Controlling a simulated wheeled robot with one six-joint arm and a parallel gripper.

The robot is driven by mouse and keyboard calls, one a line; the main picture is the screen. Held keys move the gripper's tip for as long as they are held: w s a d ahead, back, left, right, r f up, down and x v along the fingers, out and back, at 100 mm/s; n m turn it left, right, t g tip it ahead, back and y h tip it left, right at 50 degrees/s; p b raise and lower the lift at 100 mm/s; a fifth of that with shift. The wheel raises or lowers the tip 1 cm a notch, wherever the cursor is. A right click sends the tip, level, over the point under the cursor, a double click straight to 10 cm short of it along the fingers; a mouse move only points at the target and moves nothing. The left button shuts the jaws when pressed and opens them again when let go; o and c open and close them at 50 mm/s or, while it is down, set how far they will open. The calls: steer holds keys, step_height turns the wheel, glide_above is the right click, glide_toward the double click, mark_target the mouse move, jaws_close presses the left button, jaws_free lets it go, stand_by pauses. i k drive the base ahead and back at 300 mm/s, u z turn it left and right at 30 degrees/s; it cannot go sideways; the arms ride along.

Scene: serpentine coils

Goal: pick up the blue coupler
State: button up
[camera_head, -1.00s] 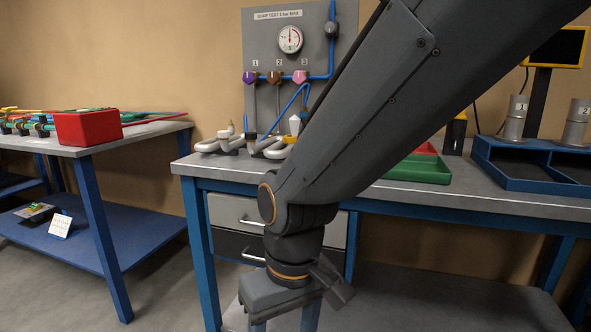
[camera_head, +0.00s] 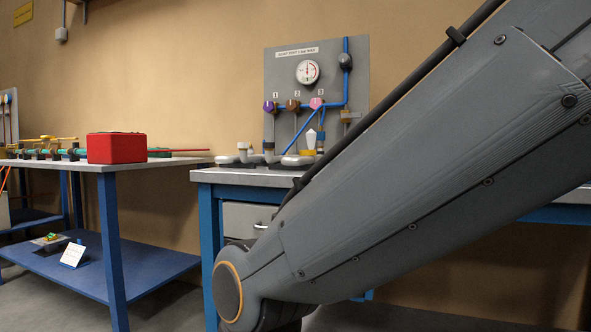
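I cannot make out a blue coupler in the current view. My arm crosses the right half of the view and hides most of that bench. My gripper is below the bottom edge of the picture and does not show.
A second table (camera_head: 185,160) at left carries a red box (camera_head: 117,148) and several green and yellow rods. Its blue lower shelf (camera_head: 150,272) holds a white card (camera_head: 73,254) and a small item. Floor shows between the tables.

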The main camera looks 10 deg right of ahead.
mark_target(320, 135)
steer(key=k, duration=0.5)
steer(key=z, duration=1.8)
steer(key=i, duration=1.05)
steer(key=u, duration=2.3)
